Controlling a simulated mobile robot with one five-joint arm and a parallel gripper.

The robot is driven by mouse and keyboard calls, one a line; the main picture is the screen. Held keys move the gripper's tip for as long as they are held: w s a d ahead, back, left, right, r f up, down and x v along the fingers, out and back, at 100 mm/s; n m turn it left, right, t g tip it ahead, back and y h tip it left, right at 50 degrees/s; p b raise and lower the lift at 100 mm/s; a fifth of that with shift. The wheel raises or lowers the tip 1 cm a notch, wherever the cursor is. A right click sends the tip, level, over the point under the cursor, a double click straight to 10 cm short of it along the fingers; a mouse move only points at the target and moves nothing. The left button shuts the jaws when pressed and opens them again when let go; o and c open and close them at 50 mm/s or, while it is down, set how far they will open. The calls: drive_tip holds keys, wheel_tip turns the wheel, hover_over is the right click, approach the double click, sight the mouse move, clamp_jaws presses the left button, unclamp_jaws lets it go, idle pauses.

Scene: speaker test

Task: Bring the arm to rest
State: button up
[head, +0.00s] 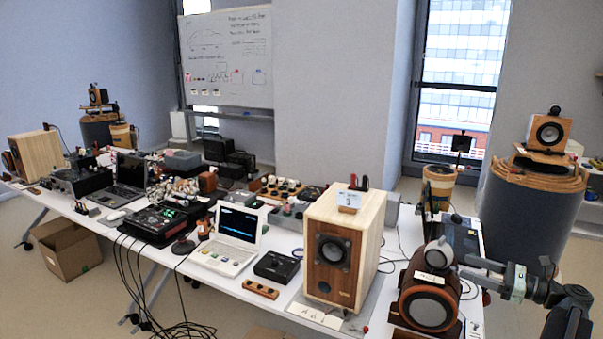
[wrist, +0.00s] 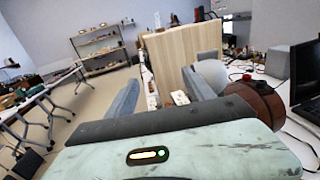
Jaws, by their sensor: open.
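My gripper (head: 468,269) is at the right in the head view, held over the table's right end. Its two fingers are apart and point left toward the round dark-red speaker (head: 427,305) with a pale ball-shaped tweeter (head: 438,253) on top. In the wrist view my gripper (wrist: 160,88) is open, with nothing held between the fingers. The ball tweeter (wrist: 212,74) shows just beyond the right finger, which partly hides it. I cannot tell whether they touch.
A light wooden box speaker (head: 343,247) stands left of the round speaker. The long white table (head: 232,287) is crowded with laptops and electronics; cables hang off its front. A dark screen (wrist: 305,75) stands at the right. A cardboard box (head: 68,248) is on the floor.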

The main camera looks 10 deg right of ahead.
drive_tip(key=w+a+f+n+g+y, duration=0.1)
drive_tip(key=w+a+n+g, duration=0.2)
drive_tip(key=a, duration=0.8)
drive_tip(key=w+a+f+n+g+y+p, duration=0.1)
drive_tip(key=w+a+g, duration=0.3)
drive_tip(key=a, duration=0.7)
drive_tip(key=w+a+f+n+g+y, duration=0.1)
drive_tip(key=w+a+f+n, duration=0.1)
drive_tip(key=w+a, duration=0.65)
drive_tip(key=s+a+f+n+g+h, duration=0.2)
drive_tip(key=s+a+f+n, duration=0.2)
drive_tip(key=a, duration=0.4)
drive_tip(key=s+a+f+n+g+h+p, duration=0.1)
drive_tip(key=s+a+f+n+g+h, duration=0.3)
drive_tip(key=a, duration=0.5)
drive_tip(key=s+a+f+n+g+h, duration=0.1)
drive_tip(key=s+a+f+n, duration=0.2)
drive_tip(key=a+f, duration=0.35)
drive_tip(key=s+d+f+n+t+h, duration=0.1)
drive_tip(key=d+f+n+h, duration=0.2)
drive_tip(key=d+n+h, duration=0.4)
drive_tip(key=d+n, duration=0.1)
drive_tip(key=n, duration=0.3)
drive_tip(key=shift+s, duration=0.4)
